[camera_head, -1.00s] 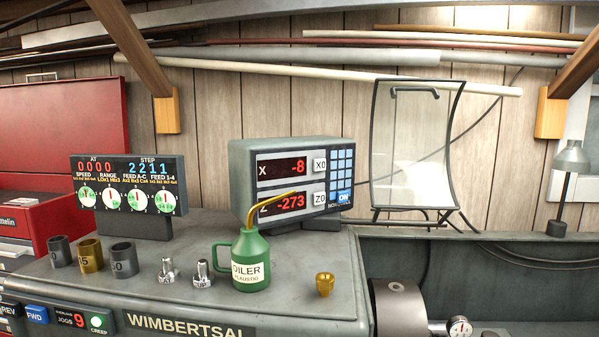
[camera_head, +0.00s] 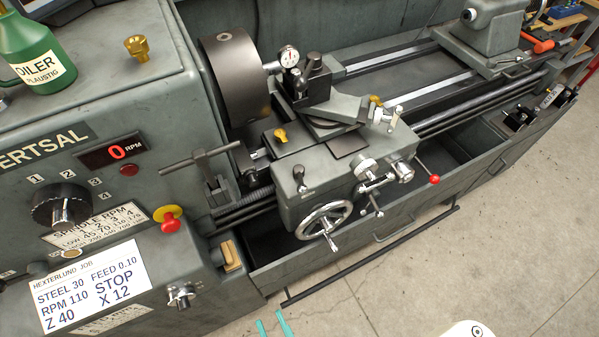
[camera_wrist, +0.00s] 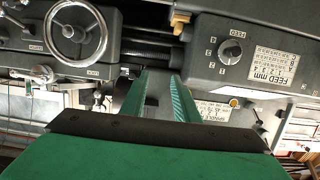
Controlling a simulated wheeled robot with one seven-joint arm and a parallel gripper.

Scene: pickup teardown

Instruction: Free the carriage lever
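The lathe carriage (camera_head: 318,178) sits on the bed right of the chuck. Its apron carries a handwheel (camera_head: 323,220), which also shows in the wrist view (camera_wrist: 75,30). A lever with a red ball end (camera_head: 434,179) sticks out at the apron's right. A short dark-knobbed lever (camera_head: 299,175) stands at its upper left. Which one is the carriage lever I cannot tell. My gripper (camera_head: 273,324) shows at the bottom edge, in front of the lathe and well apart from the carriage. In the wrist view its green fingers (camera_wrist: 160,95) are parted, with nothing between them.
A T-handled tool (camera_head: 200,158) stands left of the carriage. A long dark bar (camera_head: 370,255) runs along the front. The concrete floor (camera_head: 450,290) is clear.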

